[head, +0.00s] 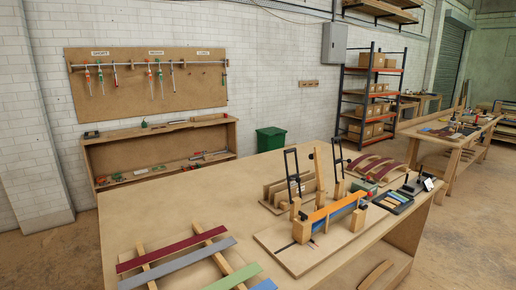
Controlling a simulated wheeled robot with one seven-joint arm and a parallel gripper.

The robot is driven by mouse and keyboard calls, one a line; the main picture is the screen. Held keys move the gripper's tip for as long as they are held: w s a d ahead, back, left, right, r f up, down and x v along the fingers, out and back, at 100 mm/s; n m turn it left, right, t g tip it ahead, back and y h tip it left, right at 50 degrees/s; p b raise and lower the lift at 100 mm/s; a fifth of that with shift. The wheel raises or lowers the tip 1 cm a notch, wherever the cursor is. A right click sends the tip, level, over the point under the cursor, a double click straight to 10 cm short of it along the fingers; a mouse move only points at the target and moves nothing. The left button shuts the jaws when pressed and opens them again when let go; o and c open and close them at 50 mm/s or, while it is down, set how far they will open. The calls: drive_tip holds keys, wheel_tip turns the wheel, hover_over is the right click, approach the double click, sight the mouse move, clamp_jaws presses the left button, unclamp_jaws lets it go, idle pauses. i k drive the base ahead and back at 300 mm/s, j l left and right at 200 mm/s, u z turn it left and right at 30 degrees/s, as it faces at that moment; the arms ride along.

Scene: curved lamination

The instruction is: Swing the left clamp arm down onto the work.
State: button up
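A jig stands on a pale baseboard (281,245) on the large bench. The work, a curved strip with an orange top and blue side (333,211), lies across wooden blocks on it. The left clamp arm (287,164), a thin black frame, stands raised, its upper end well above the work. A similar black right clamp arm (334,158) also stands raised. A tall wooden upright (319,176) rises between them. The arms' lower ends are partly hidden behind the jig and too small to make out. My gripper is not in view.
Coloured strips (177,262) lie across wooden bars at the bench's front left. A rack of upright boards (279,191), curved dark red strips (377,167) and a dark tray (393,201) stand near the jig. The bench's back left (170,205) is clear.

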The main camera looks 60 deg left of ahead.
sight(296, 176)
drive_tip(key=i+u, duration=0.8)
drive_tip(key=i+l+u, duration=0.2)
drive_tip(key=i+u, duration=0.15)
drive_tip(key=i+j+u, duration=0.1)
drive_tip(key=i+u, duration=0.15)
drive_tip(key=u, duration=0.15)
drive_tip(key=i+u, duration=0.25)
drive_tip(key=u, duration=0.2)
drive_tip(key=i+u, duration=0.25)
drive_tip(key=u, duration=0.15)
